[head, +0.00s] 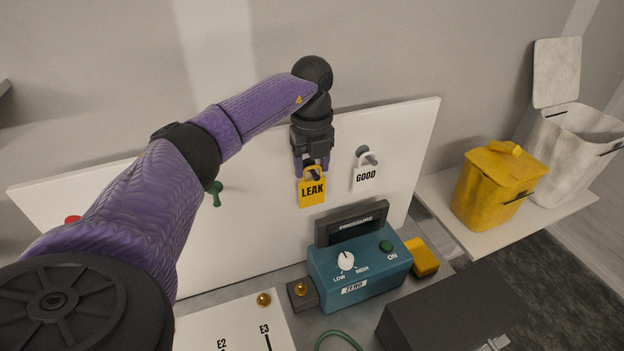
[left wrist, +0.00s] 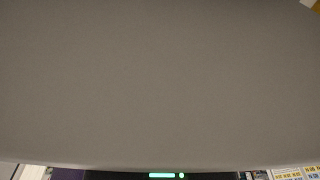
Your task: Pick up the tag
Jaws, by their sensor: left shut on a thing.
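A yellow tag marked LEAK (head: 312,190) hangs at the white board, with a dark peg showing at its top. My left gripper (head: 311,168) points down from above and is shut on the upper part of this tag. A white tag marked GOOD (head: 366,175) hangs from a grey peg just to the right, apart from my gripper. The left wrist view is mostly a plain grey surface, and I cannot make out the tag in it. My right gripper is not in view.
A teal pressure box (head: 358,272) with a knob stands below the tags. A yellow block (head: 422,257) is beside it. A dark case (head: 450,310) lies in front. A yellow bin (head: 497,187) and a white bin (head: 571,150) stand at the right. A green peg (head: 214,193) is on the white board (head: 255,235).

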